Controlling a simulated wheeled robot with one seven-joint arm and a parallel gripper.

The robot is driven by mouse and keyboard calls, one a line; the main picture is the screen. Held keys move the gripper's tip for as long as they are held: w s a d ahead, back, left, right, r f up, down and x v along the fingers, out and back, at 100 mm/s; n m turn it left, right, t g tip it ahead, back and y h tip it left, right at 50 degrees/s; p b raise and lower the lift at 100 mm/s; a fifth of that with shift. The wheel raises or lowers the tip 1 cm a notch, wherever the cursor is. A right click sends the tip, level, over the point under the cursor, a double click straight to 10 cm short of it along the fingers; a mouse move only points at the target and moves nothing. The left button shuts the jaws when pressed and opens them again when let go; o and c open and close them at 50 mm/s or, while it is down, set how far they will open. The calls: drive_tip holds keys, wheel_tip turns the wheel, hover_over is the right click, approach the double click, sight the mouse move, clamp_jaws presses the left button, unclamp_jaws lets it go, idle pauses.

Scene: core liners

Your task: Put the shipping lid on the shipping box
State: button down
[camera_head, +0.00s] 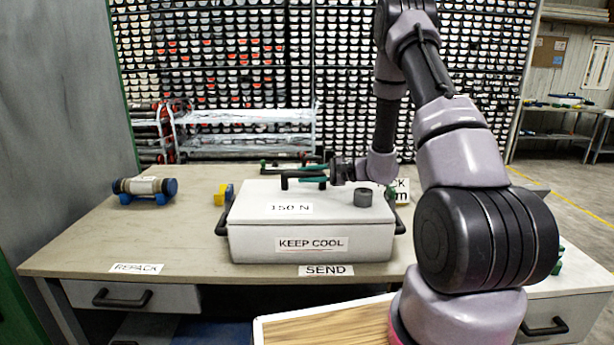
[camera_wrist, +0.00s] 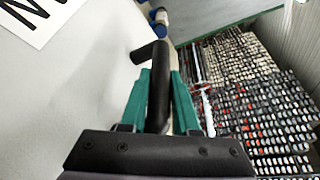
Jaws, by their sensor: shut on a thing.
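The white shipping box (camera_head: 370,246) stands on the table with a "KEEP COOL" label on its front and dark handles at its sides. The white shipping lid (camera_head: 335,213), labelled "150 N", lies over the top of the box and looks roughly level with it. I cannot tell whether it is fully seated. My gripper (camera_head: 308,182) has its teal fingers shut on the lid's black handle, at the back of the lid. In the wrist view, my gripper (camera_wrist: 160,88) has the dark bar between its fingers, and the lid (camera_wrist: 85,85) fills the left side.
A short grey cylinder (camera_head: 362,198) sits on the lid's right part. A capped core tube (camera_head: 146,188) rests on blue supports at the left. A yellow object (camera_head: 223,194) is behind the box's left side. The table (camera_head: 130,235) is clear at front left.

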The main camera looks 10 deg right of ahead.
drive_tip(key=c, duration=0.6)
unclamp_jaws()
drive_tip(key=shift+c, duration=0.2)
drive_tip(key=shift+d, duration=0.1)
wheel_tip(320, 180, up, 3)
hover_over(342, 194)
drive_tip(key=shift+s+f, duration=0.1)
drive_tip(key=shift+f, duration=0.05)
drive_tip(key=s+a+r+n+g+h, duration=0.2)
drive_tip(key=s+a+r+n+g, duration=0.15)
drive_tip(key=s+r, duration=0.35)
drive_tip(key=s+a+r+n+g+h, duration=0.2)
drive_tip(key=s+a+r+n+g, duration=0.1)
drive_tip(key=s+a+r, duration=0.3)
drive_tip(key=s+d+r+n+t+h, duration=0.1)
drive_tip(key=s+d+r+t+h, duration=0.1)
drive_tip(key=s+r, duration=0.4)
drive_tip(key=s+d+r+t+h, duration=0.3)
drive_tip(key=s+r+t+h, duration=0.1)
drive_tip(key=s, duration=0.3)
drive_tip(key=shift+s+d+r+n+h, duration=0.2)
drive_tip(key=shift+r+n+h, duration=0.15)
drive_tip(key=shift+r+h, duration=0.5)
